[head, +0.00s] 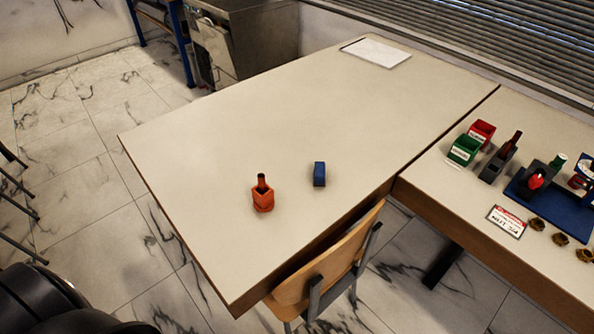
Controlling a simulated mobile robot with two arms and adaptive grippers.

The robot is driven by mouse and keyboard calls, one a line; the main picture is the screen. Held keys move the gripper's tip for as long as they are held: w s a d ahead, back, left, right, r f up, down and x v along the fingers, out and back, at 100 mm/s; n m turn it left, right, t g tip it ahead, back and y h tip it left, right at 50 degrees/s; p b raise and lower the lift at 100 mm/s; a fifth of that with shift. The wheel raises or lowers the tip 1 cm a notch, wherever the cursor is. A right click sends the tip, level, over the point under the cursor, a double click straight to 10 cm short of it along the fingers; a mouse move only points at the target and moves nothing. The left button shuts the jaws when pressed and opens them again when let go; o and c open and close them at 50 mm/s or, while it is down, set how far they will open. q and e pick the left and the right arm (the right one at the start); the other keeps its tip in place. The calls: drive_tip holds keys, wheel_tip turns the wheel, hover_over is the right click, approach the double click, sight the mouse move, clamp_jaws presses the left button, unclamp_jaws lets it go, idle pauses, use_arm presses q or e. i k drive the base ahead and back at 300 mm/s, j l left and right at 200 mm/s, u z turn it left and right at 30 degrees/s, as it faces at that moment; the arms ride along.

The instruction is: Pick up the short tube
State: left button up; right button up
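Two tube-like things show in the head view, and I cannot tell which is the short tube. One is a dark brown tube (262,182) standing upright in an orange holder (263,201) on the near table. The other is a reddish-brown tube (515,139) standing slightly tilted in a grey holder (493,167) on the right table. The lower ends of both are hidden in their holders. Neither of my grippers is in view.
A blue block (319,174) stands right of the orange holder. A wooden chair (325,275) is against the table's front edge. The right table holds green (464,150) and red (482,131) bins, a blue tray (565,215), a label card (507,221) and several brass nuts. Most of the near table (250,120) is clear.

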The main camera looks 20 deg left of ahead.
sight(261, 179)
drive_tip(key=j+z, duration=0.2)
drive_tip(key=j, duration=0.4)
drive_tip(key=j+z, duration=0.2)
drive_tip(key=j, duration=0.45)
drive_tip(key=j+z, duration=0.2)
drive_tip(key=j, duration=0.45)
drive_tip(key=k+j+z, duration=0.2)
drive_tip(key=j, duration=0.4)
drive_tip(key=j+z, duration=0.2)
drive_tip(key=j, duration=0.4)
